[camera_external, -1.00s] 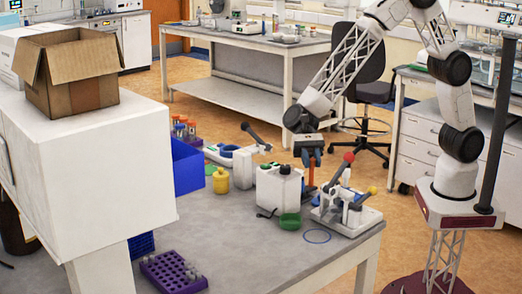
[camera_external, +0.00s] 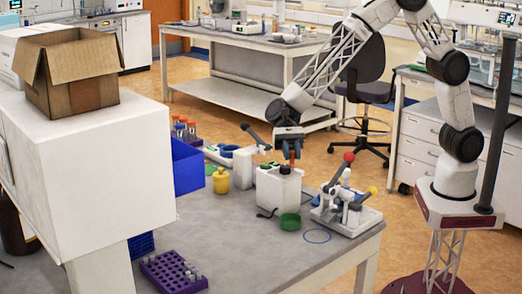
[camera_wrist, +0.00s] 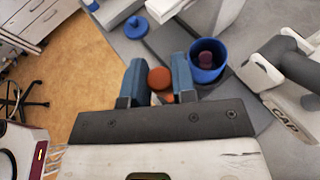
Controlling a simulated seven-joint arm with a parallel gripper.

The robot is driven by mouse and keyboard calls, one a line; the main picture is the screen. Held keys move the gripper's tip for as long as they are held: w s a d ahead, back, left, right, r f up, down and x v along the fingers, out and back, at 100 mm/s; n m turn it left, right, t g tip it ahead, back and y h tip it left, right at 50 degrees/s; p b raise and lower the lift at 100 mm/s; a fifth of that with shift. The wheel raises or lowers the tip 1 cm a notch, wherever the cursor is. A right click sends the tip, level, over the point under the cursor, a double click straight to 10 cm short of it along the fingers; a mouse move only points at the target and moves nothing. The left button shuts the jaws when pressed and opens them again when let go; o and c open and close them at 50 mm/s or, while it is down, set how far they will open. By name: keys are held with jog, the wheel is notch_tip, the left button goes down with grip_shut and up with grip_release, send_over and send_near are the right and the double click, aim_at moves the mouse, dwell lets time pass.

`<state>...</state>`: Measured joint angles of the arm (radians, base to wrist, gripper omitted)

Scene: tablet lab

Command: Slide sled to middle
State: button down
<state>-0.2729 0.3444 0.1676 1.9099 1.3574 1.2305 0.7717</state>
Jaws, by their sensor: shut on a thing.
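My gripper (camera_external: 289,146) is above the bench behind the white bottles in the external view. In the wrist view its two blue fingers (camera_wrist: 158,74) are on either side of a round orange knob (camera_wrist: 160,79) and shut on it. A little of the orange part (camera_external: 292,157) shows below the fingers in the external view. The sled's body cannot be made out; the white bottle (camera_external: 278,190) hides the area below. A grey strip (camera_wrist: 172,40), possibly a rail, runs beyond the fingers in the wrist view.
A blue cup (camera_wrist: 207,72) with a dark item inside is just right of the fingers. A grey lever marked CAP (camera_wrist: 291,68) is farther right. A blue disc (camera_wrist: 135,26) lies ahead.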

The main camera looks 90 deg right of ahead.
jog(key=c, duration=0.9)
grip_release()
jog(key=shift+c, duration=0.2)
jog(key=v, duration=0.7)
jog(key=shift+d, duration=0.4)
jog(key=shift+r, duration=0.25)
jog(key=s+d+r+n+t+h, duration=0.1)
jog(key=s+d+r+n+h, duration=0.3)
jog(key=s+d, duration=0.45)
jog(key=s+d+r+n+h, duration=0.2)
jog(key=s+d+r+n, duration=0.3)
jog(key=s, duration=0.7)
jog(key=s+d+n+t+h, duration=0.2)
jog(key=s+d+n+h, duration=0.1)
jog(key=s+d, duration=0.5)
jog(key=s+d+n+t+h, duration=0.2)
jog(key=s+d, duration=0.6)
jog(key=s, duration=0.6)
jog(key=shift+d+r+n+h, duration=0.4)
jog(key=shift+n+h, duration=0.4)
jog(key=shift+h, duration=0.4)
